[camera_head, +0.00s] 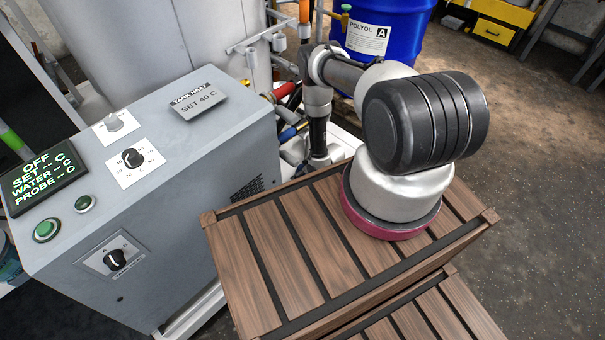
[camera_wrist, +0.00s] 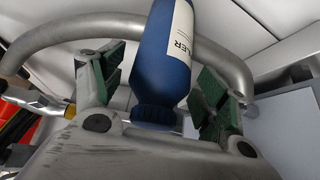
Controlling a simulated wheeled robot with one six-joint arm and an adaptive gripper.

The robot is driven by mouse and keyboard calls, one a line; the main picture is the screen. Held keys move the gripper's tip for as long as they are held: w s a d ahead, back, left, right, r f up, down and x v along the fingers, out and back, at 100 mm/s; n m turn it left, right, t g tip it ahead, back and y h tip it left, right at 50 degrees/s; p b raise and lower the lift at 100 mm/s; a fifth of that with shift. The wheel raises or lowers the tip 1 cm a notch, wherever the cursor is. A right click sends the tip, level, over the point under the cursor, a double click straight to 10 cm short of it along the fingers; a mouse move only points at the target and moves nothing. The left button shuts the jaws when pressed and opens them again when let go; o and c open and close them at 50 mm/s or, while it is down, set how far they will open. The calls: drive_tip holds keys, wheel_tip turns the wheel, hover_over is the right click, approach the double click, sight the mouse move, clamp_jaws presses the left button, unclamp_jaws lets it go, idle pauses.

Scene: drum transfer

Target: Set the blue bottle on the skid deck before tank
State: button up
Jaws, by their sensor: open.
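The blue bottle (camera_wrist: 168,68) shows in the wrist view, with a white label and a ribbed dark blue cap facing my gripper. My gripper (camera_wrist: 160,80) is open, its green-padded fingers on either side of the bottle with a visible gap to each. The bottle's far end is cut off by the frame. A pale surface that may be the skid deck (camera_wrist: 285,20) lies behind it. In the head view, the large grey tank (camera_head: 215,40) stands behind the control cabinet. White deck (camera_head: 345,145) shows beside my arm; I cannot make out the bottle or fingers there.
A grey control cabinet (camera_head: 200,150) with knobs stands left. A brown slatted wooden platform (camera_head: 290,250) is in front. Pipes and valves crowd the space near the tank. A blue POLYOL drum (camera_head: 400,30) stands behind my arm. A curved metal bar (camera_wrist: 70,30) crosses behind the fingers.

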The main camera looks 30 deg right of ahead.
drive_tip(key=v, duration=1.2)
drive_tip(key=w+d+r+h, duration=0.1)
drive_tip(key=w+d+r, duration=0.35)
drive_tip(key=r, duration=0.75)
drive_tip(key=w+d+r+h, duration=0.1)
drive_tip(key=w+r+h, duration=0.1)
drive_tip(key=w+r, duration=0.8)
drive_tip(key=s+r+m+h, duration=0.1)
drive_tip(key=s+r, duration=0.1)
drive_tip(key=r, duration=1.1)
drive_tip(key=s+r+m, duration=0.1)
drive_tip(key=s+r, duration=0.2)
drive_tip(key=r, duration=0.9)
drive_tip(key=s+a+r+m+g, duration=0.1)
drive_tip(key=s+a+r+m, duration=0.15)
drive_tip(key=s+r, duration=0.8)
drive_tip(key=s+a+r+m, duration=0.1)
drive_tip(key=s+a+r, duration=0.2)
drive_tip(key=s+r, duration=0.75)
drive_tip(key=s+a+r, duration=0.2)
drive_tip(key=s, duration=0.9)
drive_tip(key=shift+a+m+y, duration=0.25)
drive_tip(key=shift+m+y, duration=0.05)
drive_tip(key=shift+m, duration=0.05)
